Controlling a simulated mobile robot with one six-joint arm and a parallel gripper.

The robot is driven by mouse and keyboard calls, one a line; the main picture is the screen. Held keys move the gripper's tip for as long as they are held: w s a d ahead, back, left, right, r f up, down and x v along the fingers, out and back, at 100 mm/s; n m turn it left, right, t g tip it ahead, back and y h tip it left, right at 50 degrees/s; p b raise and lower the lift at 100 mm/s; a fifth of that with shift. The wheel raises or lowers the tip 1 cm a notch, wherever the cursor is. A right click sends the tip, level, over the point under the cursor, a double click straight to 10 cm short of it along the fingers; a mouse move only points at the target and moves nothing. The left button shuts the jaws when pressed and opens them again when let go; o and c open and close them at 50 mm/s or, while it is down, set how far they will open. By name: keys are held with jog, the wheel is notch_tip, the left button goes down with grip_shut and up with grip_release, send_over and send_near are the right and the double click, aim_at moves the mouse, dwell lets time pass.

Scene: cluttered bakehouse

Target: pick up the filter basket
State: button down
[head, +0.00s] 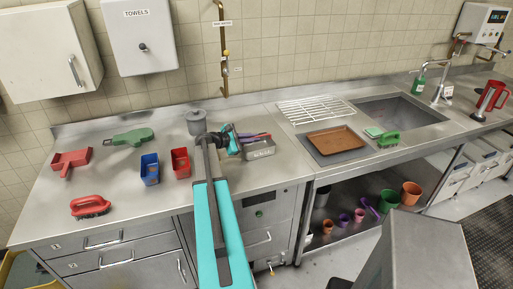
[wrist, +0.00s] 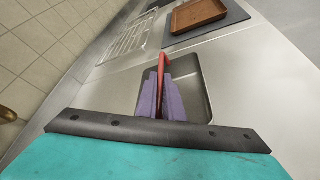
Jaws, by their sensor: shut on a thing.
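My gripper (head: 257,137) reaches over a small grey metal bin (head: 261,154) with a label on its front. Its purple fingers (wrist: 162,98) are shut on a narrow red piece (wrist: 161,68), which sticks out beyond the fingertips. The red piece is over the open metal bin, whose rim and inner wall show in the wrist view (wrist: 208,100). The fingers hide the lower part of the red piece. I cannot tell whether it is joined to the bin, or whether it is part of the filter basket.
A grey lidded pot (head: 196,123) and red (head: 180,161) and blue (head: 150,169) containers stand to the left. A green tool (head: 130,138), red scoop (head: 71,161) and red brush (head: 90,206) lie farther left. A wire rack (head: 317,109) and brown tray (head: 336,140) are right.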

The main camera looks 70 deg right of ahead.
jog(key=shift+r, duration=0.15)
jog(key=shift+r+b, duration=0.85)
jog(key=shift+r, duration=0.25)
jog(key=s+a+r+b, duration=0.1)
jog(key=s+a+b, duration=0.1)
jog(key=a, duration=0.5)
jog(key=s+a+r+b, duration=0.1)
jog(key=s+a+b, duration=0.1)
jog(key=a, duration=0.6)
jog(key=shift+a+r+b, duration=0.25)
jog(key=shift+b, duration=0.4)
jog(key=shift+s, duration=0.1)
